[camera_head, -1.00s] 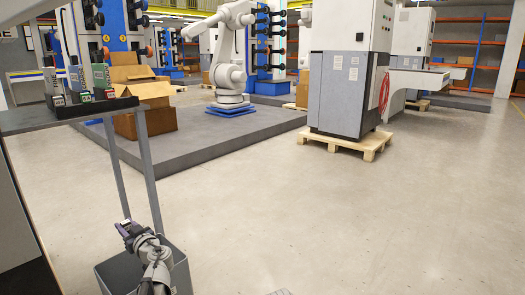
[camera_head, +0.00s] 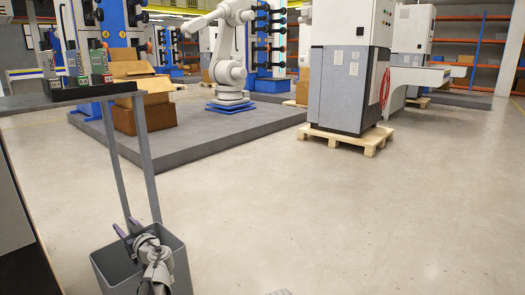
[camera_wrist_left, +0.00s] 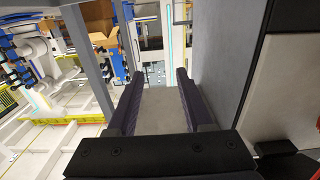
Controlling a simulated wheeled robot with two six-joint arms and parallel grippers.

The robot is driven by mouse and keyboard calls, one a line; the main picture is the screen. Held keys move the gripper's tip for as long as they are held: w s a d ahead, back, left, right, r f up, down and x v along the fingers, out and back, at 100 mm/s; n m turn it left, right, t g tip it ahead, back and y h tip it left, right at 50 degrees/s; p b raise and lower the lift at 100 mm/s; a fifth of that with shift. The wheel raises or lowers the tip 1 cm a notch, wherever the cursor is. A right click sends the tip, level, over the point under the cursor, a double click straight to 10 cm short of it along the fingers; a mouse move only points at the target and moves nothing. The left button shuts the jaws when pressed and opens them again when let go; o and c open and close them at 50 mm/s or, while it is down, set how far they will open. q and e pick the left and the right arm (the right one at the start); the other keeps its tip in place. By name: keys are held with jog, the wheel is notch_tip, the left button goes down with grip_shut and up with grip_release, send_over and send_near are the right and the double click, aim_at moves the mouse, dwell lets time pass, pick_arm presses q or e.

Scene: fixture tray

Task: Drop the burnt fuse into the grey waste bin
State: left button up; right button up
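The grey waste bin (camera_head: 181,264) stands on the floor at the lower left of the head view. My left gripper (camera_head: 126,228) is over the back part of the bin. Its two dark purple fingers are spread apart. I cannot see the burnt fuse in either view. Much of the bin's inside is hidden by my left arm. My right gripper is not in view.
A table (camera_head: 62,98) with grey legs stands behind the bin, carrying several upright modules (camera_head: 101,66) in a black tray. Cardboard boxes (camera_head: 145,105) and a white robot arm (camera_head: 229,65) are farther back. The floor (camera_head: 330,215) to the right is clear.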

pick_arm(q)
jog(key=shift+o, duration=1.2)
jog(key=v, duration=0.7)
jog(key=shift+s+d, duration=0.25)
jog(key=shift+s, duration=0.05)
jog(key=shift+d, duration=0.1)
